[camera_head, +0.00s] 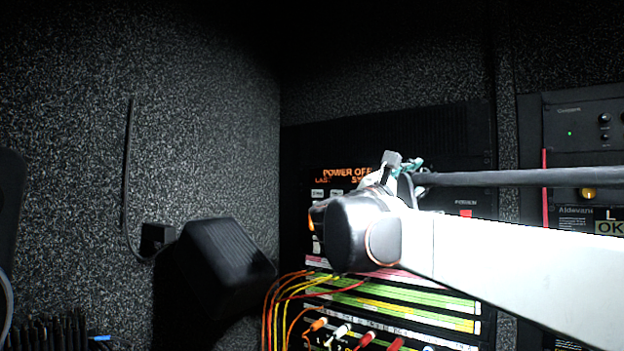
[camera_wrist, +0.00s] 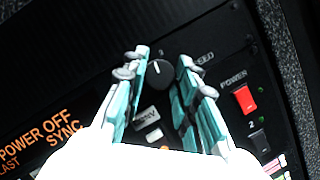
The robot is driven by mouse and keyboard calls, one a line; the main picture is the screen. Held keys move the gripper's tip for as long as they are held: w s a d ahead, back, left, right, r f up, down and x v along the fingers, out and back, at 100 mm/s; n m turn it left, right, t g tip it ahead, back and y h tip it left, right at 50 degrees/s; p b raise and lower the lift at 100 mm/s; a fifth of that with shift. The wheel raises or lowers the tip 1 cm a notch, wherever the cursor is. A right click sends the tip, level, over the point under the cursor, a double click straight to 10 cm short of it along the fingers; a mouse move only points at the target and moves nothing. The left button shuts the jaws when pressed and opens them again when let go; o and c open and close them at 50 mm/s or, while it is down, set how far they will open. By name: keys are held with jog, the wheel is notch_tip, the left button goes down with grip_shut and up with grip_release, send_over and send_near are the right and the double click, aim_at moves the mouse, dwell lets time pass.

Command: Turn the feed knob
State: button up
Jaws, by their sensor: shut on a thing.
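The feed knob (camera_wrist: 158,73) is a round dark knob with a light pointer mark, on the black panel in the wrist view. Part of its label, "EED", shows to its right. My gripper (camera_wrist: 163,62) has its teal fingers on either side of the knob, shut on it. In the head view my gripper (camera_head: 398,166) is at the rack panel, and my wrist and arm hide the knob.
A red power switch (camera_wrist: 244,99) sits right of the knob, with a dark switch below it. An orange "POWER OFF" display (camera_head: 347,173) is on the left of the panel. Orange and yellow cables (camera_head: 283,296) hang below. A dark box (camera_head: 226,262) stands at left.

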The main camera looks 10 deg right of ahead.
jog(key=m+g, duration=0.1)
jog(key=m, duration=0.2)
jog(key=m+g+p, duration=0.1)
jog(key=m, duration=0.3)
jog(key=shift+w+a+r+g+y, duration=0.1)
jog(key=shift+w+r+g+y, duration=0.1)
jog(key=shift+g+y, duration=0.2)
jog(key=shift+m, duration=0.4)
jog(key=o, duration=1)
jog(key=shift+o, duration=0.2)
